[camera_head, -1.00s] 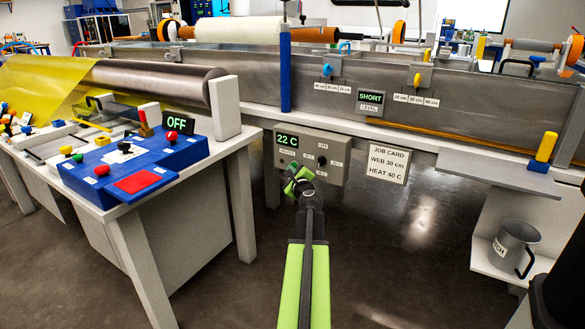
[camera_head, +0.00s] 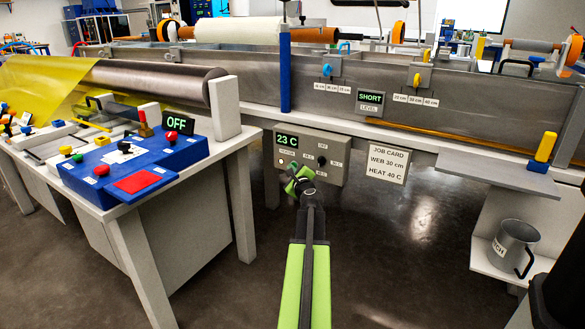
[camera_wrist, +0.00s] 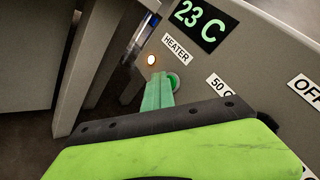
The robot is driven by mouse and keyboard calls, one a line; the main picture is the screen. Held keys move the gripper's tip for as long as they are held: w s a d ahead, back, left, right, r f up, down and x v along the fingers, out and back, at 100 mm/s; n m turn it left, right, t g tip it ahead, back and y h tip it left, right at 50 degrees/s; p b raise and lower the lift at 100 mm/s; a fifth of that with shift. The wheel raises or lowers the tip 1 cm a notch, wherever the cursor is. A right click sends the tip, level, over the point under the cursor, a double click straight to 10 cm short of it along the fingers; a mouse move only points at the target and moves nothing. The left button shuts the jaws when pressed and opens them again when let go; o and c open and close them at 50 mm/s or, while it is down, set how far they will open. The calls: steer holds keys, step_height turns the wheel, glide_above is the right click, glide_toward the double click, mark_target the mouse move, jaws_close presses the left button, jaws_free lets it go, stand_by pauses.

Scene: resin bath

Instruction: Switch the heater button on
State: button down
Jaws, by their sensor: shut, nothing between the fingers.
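The heater panel (camera_head: 328,151) is a grey box under the bath's front edge. Its display (camera_head: 287,139) reads 23 C, and the same display (camera_wrist: 200,25) shows large in the wrist view. The green heater button (camera_wrist: 174,81) is just right of the lamp. My gripper (camera_wrist: 160,88) is shut and empty, with its green fingertips at the button and partly in front of it. I cannot tell whether they touch. In the head view my gripper (camera_head: 294,175) hides the panel's lower left.
A job card (camera_head: 387,164) right of the panel reads WEB 30 cm, HEAT 40 C. A blue control box (camera_head: 140,160) stands on the left table, beside a sign reading OFF (camera_head: 180,123). A grey jug (camera_head: 515,247) stands on a low shelf at right. The floor between is clear.

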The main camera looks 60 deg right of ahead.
steer(key=shift+s+a, duration=0.15)
steer(key=shift+a, duration=0.05)
steer(key=a, duration=0.6)
steer(key=shift+a, duration=0.15)
stand_by(0.5)
